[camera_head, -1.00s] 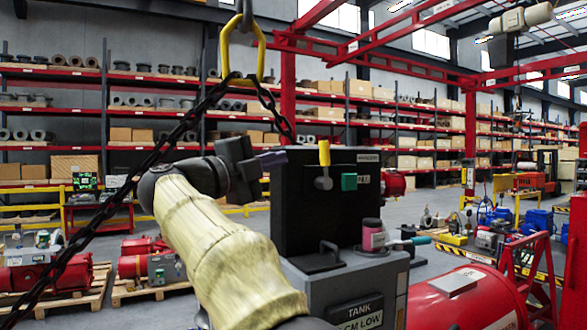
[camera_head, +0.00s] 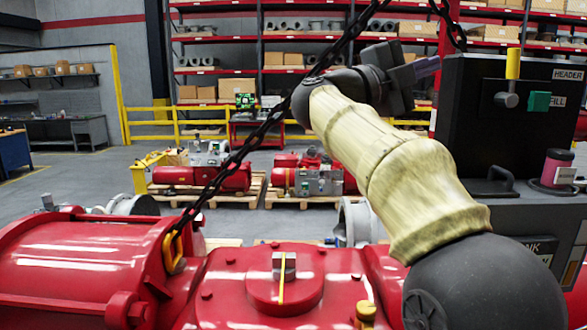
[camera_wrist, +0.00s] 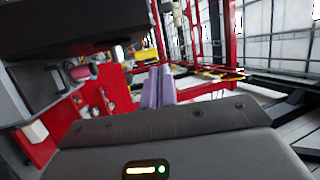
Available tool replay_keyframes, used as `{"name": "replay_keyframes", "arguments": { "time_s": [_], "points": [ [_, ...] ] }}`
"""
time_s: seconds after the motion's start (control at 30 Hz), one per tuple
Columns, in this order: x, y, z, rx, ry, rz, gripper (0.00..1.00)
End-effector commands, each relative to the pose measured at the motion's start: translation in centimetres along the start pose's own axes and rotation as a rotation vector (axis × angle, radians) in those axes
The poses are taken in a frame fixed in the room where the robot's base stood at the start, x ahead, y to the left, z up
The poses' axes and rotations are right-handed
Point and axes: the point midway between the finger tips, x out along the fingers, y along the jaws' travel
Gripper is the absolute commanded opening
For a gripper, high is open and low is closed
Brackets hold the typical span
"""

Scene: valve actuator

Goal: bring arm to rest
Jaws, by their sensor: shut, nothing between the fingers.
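My arm reaches up from the lower right of the head view in its pale fabric sleeve. The fingertips lie close to the box's left edge in the picture; I cannot tell the gap.
A large red valve actuator (camera_head: 240,290) fills the bottom of the head view. A black chain (camera_head: 235,160) runs slantwise to it, passing close to my arm in the picture. A pink jar (camera_head: 557,168) stands by the box. Floor shows at left (camera_head: 70,180).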

Motion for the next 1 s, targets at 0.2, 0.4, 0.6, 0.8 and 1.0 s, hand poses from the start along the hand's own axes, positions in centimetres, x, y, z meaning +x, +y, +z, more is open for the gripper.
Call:
{"name": "replay_keyframes", "arguments": {
  "time_s": [0.2,0.4,0.6,0.8,1.0],
  "points": [
    [-2.4,1.5,7.2,-0.201,-0.287,-0.266,0.00],
    [-7.5,7.6,14.0,-0.452,-0.645,-0.444,0.00],
    [-13.7,17.7,17.3,-0.715,-1.015,-0.507,0.00],
    [-19.4,28.5,16.2,-0.957,-1.347,-0.478,0.00],
    [-24.3,38.8,11.5,-1.188,-1.649,-0.384,0.00]
  ]
}}
